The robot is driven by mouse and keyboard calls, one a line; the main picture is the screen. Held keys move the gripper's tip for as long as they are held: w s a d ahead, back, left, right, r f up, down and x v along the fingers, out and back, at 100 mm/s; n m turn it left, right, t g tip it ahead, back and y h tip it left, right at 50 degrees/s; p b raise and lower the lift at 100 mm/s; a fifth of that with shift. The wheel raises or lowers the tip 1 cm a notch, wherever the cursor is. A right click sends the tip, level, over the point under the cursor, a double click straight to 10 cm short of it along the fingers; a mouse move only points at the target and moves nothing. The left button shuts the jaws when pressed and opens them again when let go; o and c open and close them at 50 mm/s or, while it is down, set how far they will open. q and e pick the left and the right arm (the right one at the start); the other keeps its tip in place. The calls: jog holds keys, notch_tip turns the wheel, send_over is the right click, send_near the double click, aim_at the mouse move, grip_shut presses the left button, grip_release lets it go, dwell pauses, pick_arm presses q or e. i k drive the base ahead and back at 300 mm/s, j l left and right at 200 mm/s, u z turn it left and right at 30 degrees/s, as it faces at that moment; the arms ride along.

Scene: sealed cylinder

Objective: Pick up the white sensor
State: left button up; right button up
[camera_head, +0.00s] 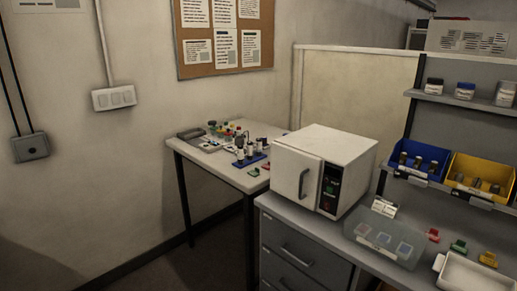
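I cannot single out a white sensor for certain in the head view. On the far table (208,165), several small dark-and-white cylinders (250,150) stand upright by a blue base (249,160). Several small coloured parts (225,130) stand behind them, too small to tell apart. A clear lidded box (384,238) on the near counter holds flat pieces seen through its lid. Neither of my grippers shows in this view.
A white oven-like box (325,165) with its door shut stands on the grey drawer counter (300,222). Blue (418,160) and yellow (481,178) bins sit on the right shelf. A white tray (475,275) and small red, green and yellow clips lie at the right. Floor left of the table is clear.

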aim_at(258, 141)
jog(key=i+j+z, duration=0.45)
jog(key=i+j, duration=2.3)
jog(key=j, duration=0.1)
